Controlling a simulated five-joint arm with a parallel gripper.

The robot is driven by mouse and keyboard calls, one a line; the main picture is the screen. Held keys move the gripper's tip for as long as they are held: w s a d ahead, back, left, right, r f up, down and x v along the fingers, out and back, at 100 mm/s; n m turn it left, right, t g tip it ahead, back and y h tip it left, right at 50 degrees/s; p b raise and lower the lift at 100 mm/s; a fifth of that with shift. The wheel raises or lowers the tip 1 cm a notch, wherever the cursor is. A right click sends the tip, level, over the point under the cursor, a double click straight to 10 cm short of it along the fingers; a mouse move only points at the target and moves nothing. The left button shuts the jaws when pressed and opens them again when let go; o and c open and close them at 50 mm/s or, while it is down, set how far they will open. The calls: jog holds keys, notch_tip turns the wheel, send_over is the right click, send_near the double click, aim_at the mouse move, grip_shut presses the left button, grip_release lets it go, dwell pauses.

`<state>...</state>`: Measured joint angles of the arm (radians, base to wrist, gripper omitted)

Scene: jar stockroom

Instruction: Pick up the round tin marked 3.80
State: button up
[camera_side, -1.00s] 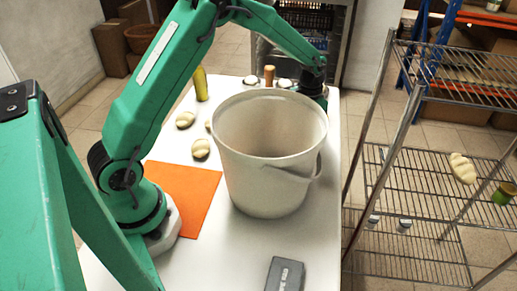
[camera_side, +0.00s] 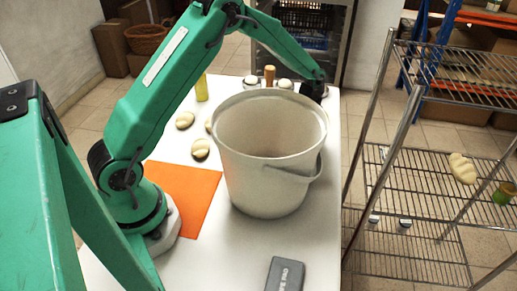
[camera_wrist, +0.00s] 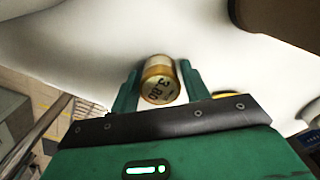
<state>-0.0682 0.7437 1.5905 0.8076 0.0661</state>
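The round tin marked 3.80 (camera_wrist: 160,82) has a gold side and a pale label with dark print in the wrist view. My gripper (camera_wrist: 159,70) has its two green fingers on either side of this tin, with thin gaps showing, so it looks open around or just above it. In the side view my gripper (camera_side: 313,92) is at the far right of the table, partly hidden behind the bucket, and the tin between its fingers is hidden there.
A big pale bucket (camera_side: 268,165) stands mid-table. Two white-lidded tins (camera_side: 284,84) and a corked item (camera_side: 269,75) stand behind it. An orange mat (camera_side: 190,190), a yellow bottle (camera_side: 201,88), bread-like pieces (camera_side: 185,120) and a dark box (camera_side: 285,275) lie about. A wire shelf (camera_side: 430,185) stands right.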

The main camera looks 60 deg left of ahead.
jog(key=c, duration=0.6)
jog(key=shift+r, duration=0.2)
notch_tip(320, 180, up, 10)
jog(key=shift+f, duration=0.15)
dwell(0.5)
